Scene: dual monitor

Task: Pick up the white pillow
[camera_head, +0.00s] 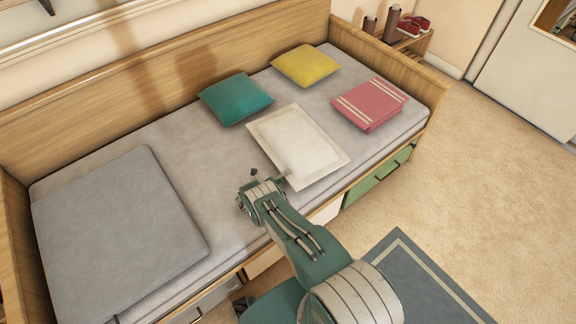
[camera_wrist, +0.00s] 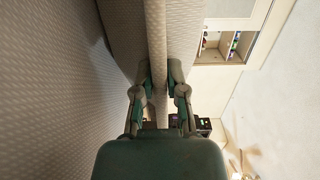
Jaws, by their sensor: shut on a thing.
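The white pillow (camera_head: 298,142) lies on the grey mattress or just over it, at the middle of the bed; I cannot tell if there is a gap beneath it. My gripper (camera_head: 284,178) is at its near left corner, partly hidden by my wrist. In the wrist view, my gripper (camera_wrist: 159,85) has its two fingers on either side of a thin, pale fabric edge of the pillow (camera_wrist: 156,45), pinching it. The pillow's far side is out of the wrist view.
A teal pillow (camera_head: 236,99) and a yellow pillow (camera_head: 305,65) lie behind the white one. A folded pink blanket (camera_head: 369,104) is to its right. A grey folded cover (camera_head: 115,230) lies at left. The wooden bed frame (camera_head: 150,75) rises behind.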

